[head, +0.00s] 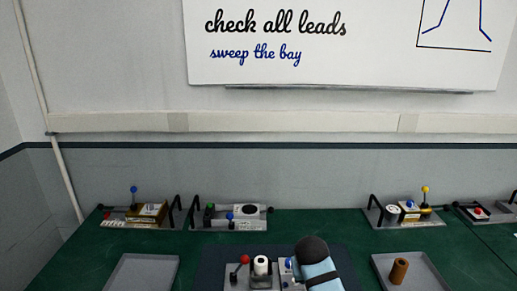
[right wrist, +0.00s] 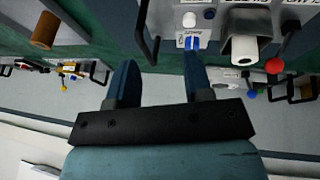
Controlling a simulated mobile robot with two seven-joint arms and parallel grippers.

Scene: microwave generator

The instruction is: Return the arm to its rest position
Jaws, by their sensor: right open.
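My right arm comes in at the bottom centre of the head view, beside a grey panel unit (head: 262,282). Its fingers are hard to make out there. In the right wrist view my right gripper (right wrist: 158,68) is open, with nothing visible between its two dark blue fingers. The panel unit carries a red-knobbed lever (head: 244,260), a white cylinder (head: 261,265) and a small blue part (right wrist: 191,43). In the right wrist view the blue part appears just beyond one fingertip; I cannot tell whether they touch. My left gripper is not in view.
A grey tray (head: 382,262) at right holds a brown cylinder (head: 399,270). An empty-looking grey tray (head: 140,272) lies at left. Several handled units line the back of the green table, including a blue-knobbed one (head: 248,222) and a yellow-knobbed one (head: 411,216). Green surface between is clear.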

